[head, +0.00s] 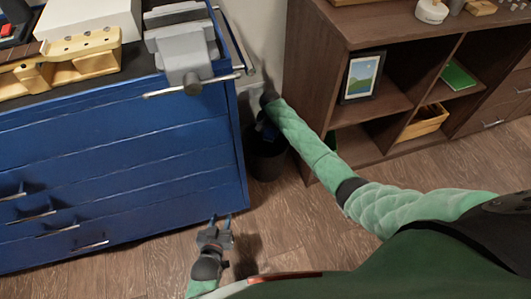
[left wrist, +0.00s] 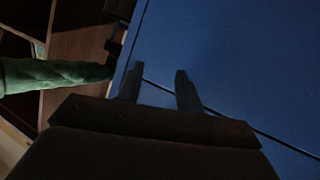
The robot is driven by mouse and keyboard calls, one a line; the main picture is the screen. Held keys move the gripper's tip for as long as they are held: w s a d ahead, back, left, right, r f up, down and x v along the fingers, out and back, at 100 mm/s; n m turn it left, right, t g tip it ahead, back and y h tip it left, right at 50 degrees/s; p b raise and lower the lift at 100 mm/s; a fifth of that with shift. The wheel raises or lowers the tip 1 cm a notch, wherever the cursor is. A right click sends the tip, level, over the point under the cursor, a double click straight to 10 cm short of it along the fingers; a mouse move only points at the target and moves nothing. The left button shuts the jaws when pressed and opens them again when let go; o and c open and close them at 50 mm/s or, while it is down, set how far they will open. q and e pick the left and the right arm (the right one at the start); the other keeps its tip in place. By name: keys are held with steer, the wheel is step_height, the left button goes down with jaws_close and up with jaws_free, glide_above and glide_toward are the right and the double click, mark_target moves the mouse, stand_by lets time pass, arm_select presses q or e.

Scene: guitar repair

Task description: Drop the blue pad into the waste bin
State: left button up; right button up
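The dark waste bin (head: 268,162) stands on the floor between the blue tool cabinet and the brown shelf. My right arm reaches across to it, and my right gripper (head: 267,128) points down at the bin's mouth. Dark bluish shapes show there, but I cannot tell the gripper's fingers from a blue pad, nor whether anything is held. My left gripper (head: 221,221) is low in front of the cabinet, with its two fingers apart and nothing between them. The left wrist view also shows these open fingers (left wrist: 158,92) against the blue cabinet front.
The blue tool cabinet (head: 120,165) fills the left, with a vise (head: 186,55) and a guitar neck (head: 70,55) on top. The brown shelf (head: 310,100) stands close right of the bin and holds a picture frame (head: 362,77). The wooden floor (head: 300,225) ahead is clear.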

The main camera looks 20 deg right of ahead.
steer(key=o, duration=0.5)
arm_select(q)
steer(key=shift+f, duration=0.1)
arm_select(e)
steer(key=shift+r, duration=0.1)
steer(key=shift+r, duration=0.45)
step_height(320, 180, up, 6)
steer(key=shift+p, duration=0.7)
arm_select(q)
steer(key=s+a+f+g+y, duration=0.1)
steer(key=s+f+g, duration=0.4)
steer(key=s+f, duration=0.5)
steer(key=shift+s+a+f+g, duration=0.2)
steer(key=shift+s+f+g, duration=0.15)
steer(key=shift+f, duration=1.35)
arm_select(e)
steer(key=shift+r, duration=0.35)
arm_select(q)
steer(key=shift+s, duration=0.1)
